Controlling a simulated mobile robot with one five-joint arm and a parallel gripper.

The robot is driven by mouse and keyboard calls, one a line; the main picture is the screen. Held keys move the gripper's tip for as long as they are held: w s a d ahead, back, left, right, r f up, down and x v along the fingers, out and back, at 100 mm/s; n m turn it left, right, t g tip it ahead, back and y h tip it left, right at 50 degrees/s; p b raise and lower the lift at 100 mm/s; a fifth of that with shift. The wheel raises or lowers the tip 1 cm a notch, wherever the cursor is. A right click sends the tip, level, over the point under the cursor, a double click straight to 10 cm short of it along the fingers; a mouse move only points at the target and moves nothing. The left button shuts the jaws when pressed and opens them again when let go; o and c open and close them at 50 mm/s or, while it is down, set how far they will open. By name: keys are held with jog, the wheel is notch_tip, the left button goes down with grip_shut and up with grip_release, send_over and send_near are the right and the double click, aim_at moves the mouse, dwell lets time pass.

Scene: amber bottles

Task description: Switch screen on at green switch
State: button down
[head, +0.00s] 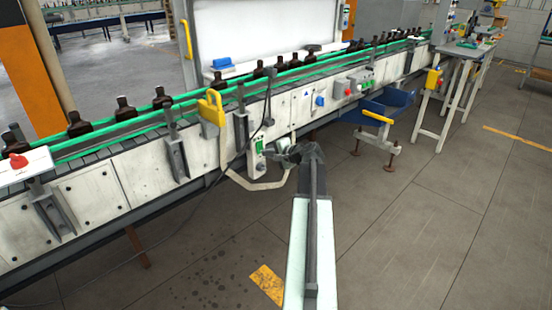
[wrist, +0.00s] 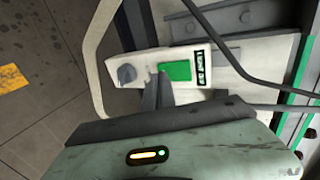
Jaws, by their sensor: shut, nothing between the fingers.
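The green switch (head: 258,145) is on a small white box on the near side of the conveyor. In the wrist view the green switch (wrist: 178,71) is a flat green rectangle, with a grey round knob (wrist: 126,74) and a small black strip with pale marks (wrist: 201,66) on either side. My gripper (head: 282,152) is just right of the box in the head view. In the wrist view my gripper (wrist: 158,78) is shut and empty, its tips at the left edge of the green switch. I cannot tell if they touch it. No lit screen is clearly seen.
The conveyor (head: 95,185) carries several amber bottles (head: 125,108) between green rails. A yellow handle (head: 212,107) and a dark cable (head: 268,100) are near the box. The floor in front is clear.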

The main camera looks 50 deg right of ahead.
jog(key=shift+w, duration=0.35)
jog(key=shift+w+f, duration=0.1)
jog(key=shift+w, duration=0.1)
jog(key=shift+r+p, duration=0.8)
jog(key=shift+r, duration=0.1)
jog(key=shift+f, duration=0.1)
